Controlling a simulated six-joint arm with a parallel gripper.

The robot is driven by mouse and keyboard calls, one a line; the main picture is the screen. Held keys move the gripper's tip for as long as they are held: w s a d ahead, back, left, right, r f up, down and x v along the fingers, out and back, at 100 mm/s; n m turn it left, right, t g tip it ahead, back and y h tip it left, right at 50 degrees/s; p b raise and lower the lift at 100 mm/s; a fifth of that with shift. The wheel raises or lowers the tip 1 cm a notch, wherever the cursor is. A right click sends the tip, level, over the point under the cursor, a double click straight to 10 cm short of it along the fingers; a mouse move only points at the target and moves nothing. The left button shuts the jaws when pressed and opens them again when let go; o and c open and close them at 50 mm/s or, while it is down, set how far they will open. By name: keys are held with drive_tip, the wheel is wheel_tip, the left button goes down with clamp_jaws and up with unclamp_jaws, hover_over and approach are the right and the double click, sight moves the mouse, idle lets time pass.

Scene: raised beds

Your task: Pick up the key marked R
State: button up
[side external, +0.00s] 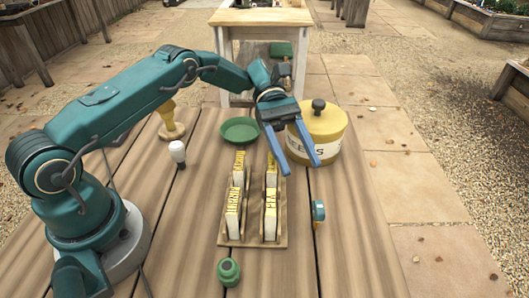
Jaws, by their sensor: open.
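I cannot make out a key marked R in the side external view. A small teal and yellow object (319,212) stands on the table right of the wooden rack; it is too small to tell what it is or to read any mark. My gripper (301,166) has two blue fingers, spread apart and empty. It points down in front of the yellow canister, above and to the right of the rack's far end. It is apart from the small teal object, farther back on the table.
The table's right front is clear.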

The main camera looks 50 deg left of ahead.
sight(314, 200)
drive_tip(key=shift+x, duration=3.55)
drive_tip(key=shift+s+d+f, duration=0.25)
drive_tip(key=shift+d, duration=0.25)
drive_tip(key=shift+f, duration=0.1)
clamp_jaws()
